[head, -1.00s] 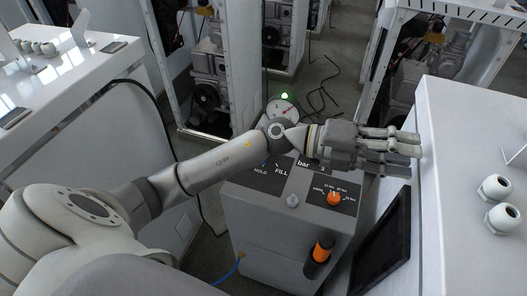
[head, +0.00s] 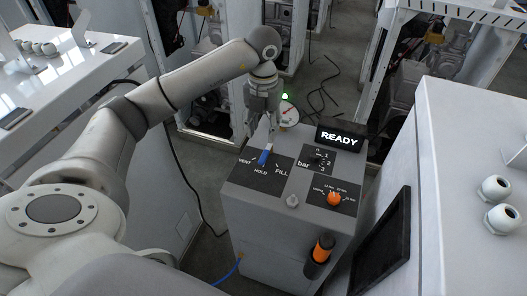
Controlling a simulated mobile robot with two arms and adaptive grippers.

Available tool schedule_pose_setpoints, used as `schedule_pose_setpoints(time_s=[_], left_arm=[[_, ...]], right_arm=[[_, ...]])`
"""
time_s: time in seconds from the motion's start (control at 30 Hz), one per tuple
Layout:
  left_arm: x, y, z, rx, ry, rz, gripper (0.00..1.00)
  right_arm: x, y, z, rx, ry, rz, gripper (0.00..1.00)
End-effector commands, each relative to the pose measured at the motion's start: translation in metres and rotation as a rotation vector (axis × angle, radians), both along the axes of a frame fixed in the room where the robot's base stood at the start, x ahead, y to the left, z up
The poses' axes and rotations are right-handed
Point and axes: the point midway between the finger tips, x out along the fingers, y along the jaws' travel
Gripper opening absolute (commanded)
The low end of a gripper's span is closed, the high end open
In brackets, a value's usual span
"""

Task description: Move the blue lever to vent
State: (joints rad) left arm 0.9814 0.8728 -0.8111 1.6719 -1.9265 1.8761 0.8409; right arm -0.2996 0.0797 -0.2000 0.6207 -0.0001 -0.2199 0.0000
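The blue lever (head: 265,157) stands on the black plate on top of the grey dispenser box (head: 259,225). The plate reads VENT at left, HOLD at the front middle and FILL at right; the lever's blue handle lies toward HOLD. My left gripper (head: 261,130) points down just above and behind the lever, its fingers apart, with nothing seen between them. I cannot tell whether a fingertip touches the lever. My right gripper is not in view.
A READY display (head: 339,139) stands at the box's back right. A bar selector (head: 318,160), an orange knob (head: 334,199) and a grey button (head: 292,201) share the top. A round gauge (head: 287,114) is behind. A white cabinet (head: 445,190) stands close at right.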

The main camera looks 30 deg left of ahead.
Motion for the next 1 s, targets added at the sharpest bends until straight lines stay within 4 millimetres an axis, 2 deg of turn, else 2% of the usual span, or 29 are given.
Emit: schedule_pose_setpoints(time_s=[0.3,0.5,0.7,0.93,1.0], left_arm=[[-0.002,-0.001,-0.058,-0.003,0.007,-0.003,0.39],[-0.001,-0.002,-0.087,-0.005,0.003,-0.004,0.39],[-0.001,-0.001,-0.099,-0.003,0.001,-0.005,0.39],[-0.001,-0.002,-0.100,-0.004,0.000,-0.005,0.39],[-0.001,-0.002,-0.100,-0.004,0.000,-0.005,0.32]], right_arm=[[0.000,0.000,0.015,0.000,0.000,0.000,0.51],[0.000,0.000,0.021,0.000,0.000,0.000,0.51],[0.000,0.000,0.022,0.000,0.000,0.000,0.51],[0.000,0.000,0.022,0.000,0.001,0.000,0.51],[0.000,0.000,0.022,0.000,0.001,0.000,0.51]])
